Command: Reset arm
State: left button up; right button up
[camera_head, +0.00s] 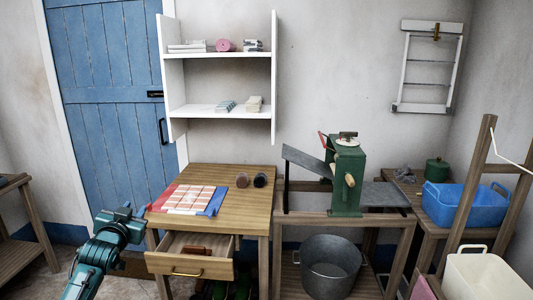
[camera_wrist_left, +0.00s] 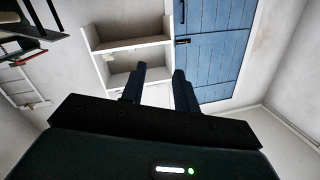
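My left gripper (camera_head: 134,210) is at the lower left of the head view, raised beside the left edge of the wooden table (camera_head: 222,176). In the left wrist view its two dark fingers (camera_wrist_left: 160,72) stand apart with nothing between them, so it is open and empty. That view is turned over and shows the white shelf and the blue door beyond the fingers. My right gripper is in neither view.
The table's drawer (camera_head: 190,264) is pulled out, close to my left arm. A green hand-cranked machine (camera_head: 346,180) stands on the bench at centre right, above a grey metal tub (camera_head: 329,270). A blue basin (camera_head: 462,206) and a cream bin (camera_head: 482,278) are at right.

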pick_arm(q)
jog(key=s+d+f+m+g+h, duration=0.1)
jog(key=s+d+f+g+h, duration=0.1)
jog(key=s+d+f, duration=0.7)
jog(key=s+d+f+m+g+h, duration=0.15)
jog(key=s+d+f, duration=0.25)
jog(key=s+f, duration=0.75)
jog(key=s+d+f+n+g+h, duration=0.1)
jog(key=s+d, duration=0.3)
jog(key=s, duration=0.5)
jog(key=s+d+f+n+g, duration=0.1)
jog(key=s+d+f, duration=0.3)
jog(key=s, duration=0.5)
jog(key=shift+s+g+h, duration=0.35)
jog(key=shift+s+g, duration=0.05)
jog(key=shift+g, duration=0.05)
